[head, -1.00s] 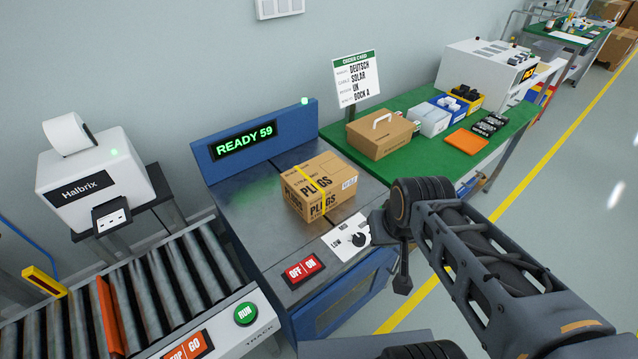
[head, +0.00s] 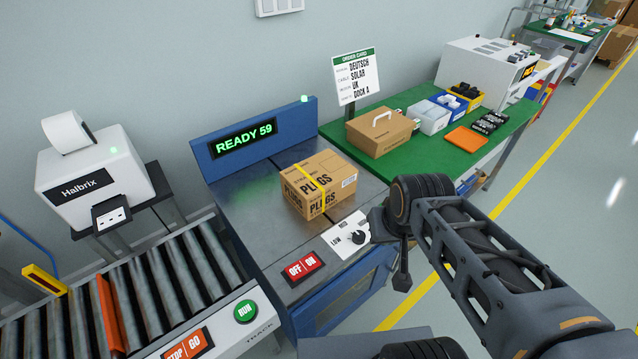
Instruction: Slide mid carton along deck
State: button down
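A brown carton (head: 318,187) marked PLUGS, with a yellow band over it, stands upright on the grey metal deck (head: 258,207) of the blue station. It sits near the deck's middle, in front of the lit READY 59 display. My arm comes in from the lower right. A slim dark part at its end, which seems to be my gripper (head: 402,282), hangs in front of the station's right side. It is apart from the carton in the picture. Its fingers are too small and dark to read.
A LOW-MED-HIGH dial (head: 357,237) and a red OFF/ON switch (head: 302,267) sit at the deck's front. A roller conveyor (head: 170,280) adjoins at left. A green bench (head: 470,150) at right holds a handled box (head: 379,135) and bins. Bare deck lies left of the carton.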

aim_at(315, 185)
jog(key=u, duration=3.9)
jog(key=k, duration=2.45)
jog(key=z, duration=1.6)
jog(key=i, duration=0.5)
jog(key=z, duration=0.05)
